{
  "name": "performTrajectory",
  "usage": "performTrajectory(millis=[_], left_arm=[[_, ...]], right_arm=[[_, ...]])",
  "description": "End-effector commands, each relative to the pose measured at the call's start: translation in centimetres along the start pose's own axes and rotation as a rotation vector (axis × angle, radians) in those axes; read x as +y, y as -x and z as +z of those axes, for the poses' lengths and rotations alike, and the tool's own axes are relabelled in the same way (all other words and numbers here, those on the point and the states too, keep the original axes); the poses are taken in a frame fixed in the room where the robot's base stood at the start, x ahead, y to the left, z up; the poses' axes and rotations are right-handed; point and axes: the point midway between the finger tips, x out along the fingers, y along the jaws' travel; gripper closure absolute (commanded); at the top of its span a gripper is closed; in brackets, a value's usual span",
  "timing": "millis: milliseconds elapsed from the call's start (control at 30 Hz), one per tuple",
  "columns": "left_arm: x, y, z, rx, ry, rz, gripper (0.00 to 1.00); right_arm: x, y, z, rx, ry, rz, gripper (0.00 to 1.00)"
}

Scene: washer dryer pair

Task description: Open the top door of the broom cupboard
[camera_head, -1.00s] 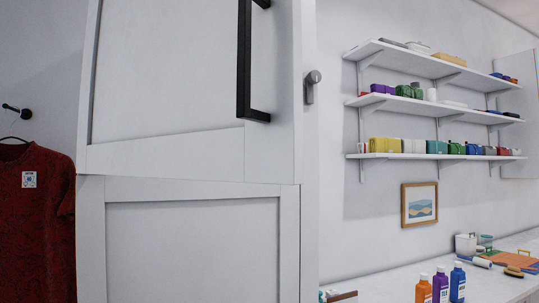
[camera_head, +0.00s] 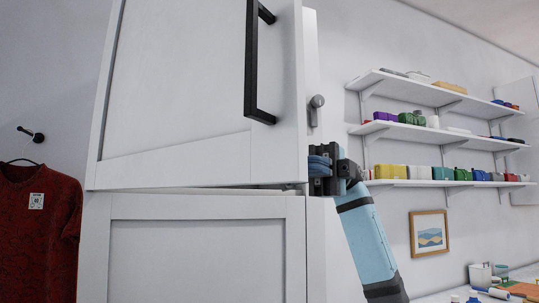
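The broom cupboard's white top door (camera_head: 180,90) fills the upper left of the head view. It has a long black bar handle (camera_head: 251,70) near its right edge. The top door stands slightly ajar, with a thin wedge-shaped gap above the closed-looking lower door (camera_head: 200,260). My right gripper (camera_head: 322,168) is at the right edge of the cupboard, near the top door's lower right corner and below the handle. Its fingertips are partly hidden by the door edge, so I cannot tell whether it touches the door or is open. My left gripper is out of view.
A grey knob-like latch (camera_head: 316,108) sits on the cupboard's right side, just above my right gripper. Wall shelves (camera_head: 440,95) with several goods hang at the right, above a counter. A red shirt (camera_head: 38,230) hangs from a wall hook at the left.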

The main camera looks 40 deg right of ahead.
Motion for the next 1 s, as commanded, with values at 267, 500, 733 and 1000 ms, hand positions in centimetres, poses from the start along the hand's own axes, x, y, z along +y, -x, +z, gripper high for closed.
performTrajectory(millis=[267,500,733,1000], left_arm=[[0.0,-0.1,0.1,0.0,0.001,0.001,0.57],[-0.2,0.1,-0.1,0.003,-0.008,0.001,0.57],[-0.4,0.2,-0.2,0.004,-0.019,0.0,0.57],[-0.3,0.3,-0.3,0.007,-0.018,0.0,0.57]], right_arm=[[0.9,-1.4,-1.4,-0.011,0.01,-0.063,1.0],[0.7,-6.2,-1.4,-0.008,0.013,-0.061,1.0],[0.4,-10.8,-1.3,-0.008,0.012,-0.059,1.0],[0.2,-13.6,-1.2,-0.011,0.01,-0.058,1.0]])
